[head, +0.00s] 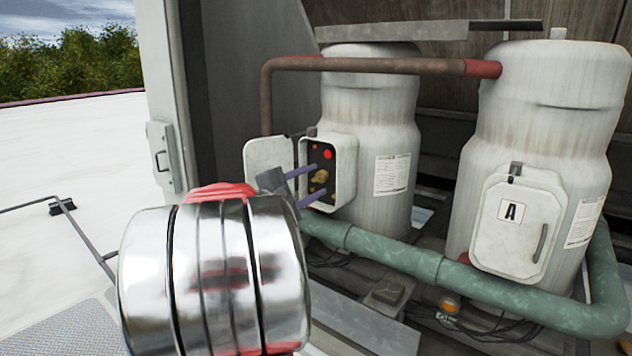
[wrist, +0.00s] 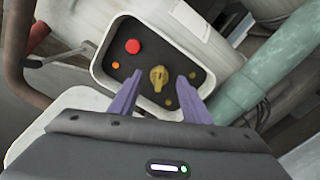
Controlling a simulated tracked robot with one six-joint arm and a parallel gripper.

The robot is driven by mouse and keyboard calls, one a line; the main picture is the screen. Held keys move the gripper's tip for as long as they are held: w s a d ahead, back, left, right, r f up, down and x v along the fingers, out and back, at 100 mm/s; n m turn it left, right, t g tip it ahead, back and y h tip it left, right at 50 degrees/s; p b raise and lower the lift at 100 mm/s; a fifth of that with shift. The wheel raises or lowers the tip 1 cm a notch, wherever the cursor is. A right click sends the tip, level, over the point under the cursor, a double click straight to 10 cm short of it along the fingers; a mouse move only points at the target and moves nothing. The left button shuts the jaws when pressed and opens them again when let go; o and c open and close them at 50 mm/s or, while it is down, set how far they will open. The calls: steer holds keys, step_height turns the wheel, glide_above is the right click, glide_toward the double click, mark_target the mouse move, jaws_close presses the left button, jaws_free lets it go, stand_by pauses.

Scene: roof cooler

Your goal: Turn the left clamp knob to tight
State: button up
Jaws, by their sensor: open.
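The brass-yellow clamp knob (head: 322,176) sits on the dark panel inside the open box on the left tank. It also shows in the wrist view (wrist: 158,78), with its ridge close to upright in the picture. My gripper (head: 307,185) is open, its two purple fingers pointing into the box. In the wrist view the fingers (wrist: 158,88) stand one on each side of the knob, with gaps, and hold nothing. I cannot tell how deep the tips are relative to the knob.
A red button (wrist: 133,46) and small orange lights share the panel. The open box door (head: 268,160) hangs left of the box (head: 345,165). A green pipe (head: 400,258) runs below. The right tank has a closed box marked A (head: 512,225). A rusty pipe (head: 380,66) crosses above.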

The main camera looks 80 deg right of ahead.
steer(key=shift+x, duration=1)
steer(key=shift+c, duration=0.6)
steer(key=c, duration=0.9)
